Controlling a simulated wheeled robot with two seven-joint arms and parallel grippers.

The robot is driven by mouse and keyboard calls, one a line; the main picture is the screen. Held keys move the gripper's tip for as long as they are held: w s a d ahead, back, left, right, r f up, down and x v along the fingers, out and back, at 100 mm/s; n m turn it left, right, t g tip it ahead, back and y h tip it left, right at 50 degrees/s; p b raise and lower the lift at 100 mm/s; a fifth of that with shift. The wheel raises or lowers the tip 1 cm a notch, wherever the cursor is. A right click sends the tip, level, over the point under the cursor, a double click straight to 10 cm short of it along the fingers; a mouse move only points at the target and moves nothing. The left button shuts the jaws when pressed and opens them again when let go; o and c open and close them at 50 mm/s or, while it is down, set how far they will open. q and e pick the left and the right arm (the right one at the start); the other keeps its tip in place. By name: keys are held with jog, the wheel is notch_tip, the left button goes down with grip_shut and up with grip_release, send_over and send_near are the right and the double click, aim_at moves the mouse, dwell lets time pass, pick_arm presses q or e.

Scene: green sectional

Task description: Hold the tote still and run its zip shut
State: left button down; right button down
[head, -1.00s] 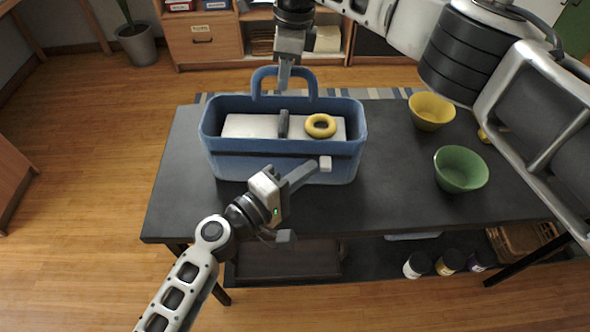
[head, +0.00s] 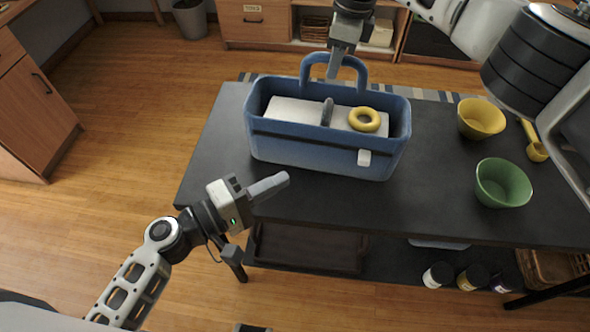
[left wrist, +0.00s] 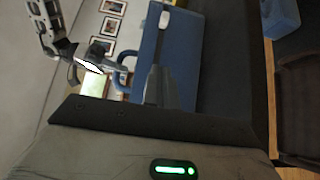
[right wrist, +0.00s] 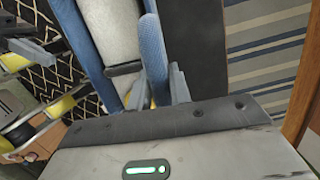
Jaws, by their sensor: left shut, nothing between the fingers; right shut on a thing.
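The blue tote (head: 320,153) stands upright on the dark table, its mouth open. A dark band runs along its front, with a white tab (head: 364,157) towards the right end; the tab also shows in the left wrist view (left wrist: 164,18). Inside are a pale block (head: 290,109), a grey upright piece (head: 327,112) and a yellow ring (head: 364,119). My right gripper (head: 334,72) is shut on the tote's back handle (head: 308,68), also seen in the right wrist view (right wrist: 152,45). My left gripper (head: 282,181) is shut and empty, in front of the tote, apart from the tab.
A yellow bowl (head: 481,118), a green bowl (head: 502,183) and a yellow scoop (head: 537,150) are on the table (head: 410,205) to the right. Several jars (head: 438,275) stand on the lower shelf. The table left of the tote is clear.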

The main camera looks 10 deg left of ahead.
jog(key=shift+r, duration=0.1)
pick_arm(q)
send_near(359, 151)
jog(key=w, duration=0.3)
jog(key=shift+w+d+f, duration=0.1)
jog(key=shift+w+d, duration=0.05)
jog(key=shift+w, duration=0.1)
jog(key=d, duration=0.3)
jog(key=shift+s+d, duration=0.15)
jog(key=shift+d, duration=0.4)
jog(key=d, duration=0.4)
jog(key=shift+s+d, duration=0.25)
jog(key=shift+d, duration=0.05)
pick_arm(e)
jog(key=shift+a, duration=0.1)
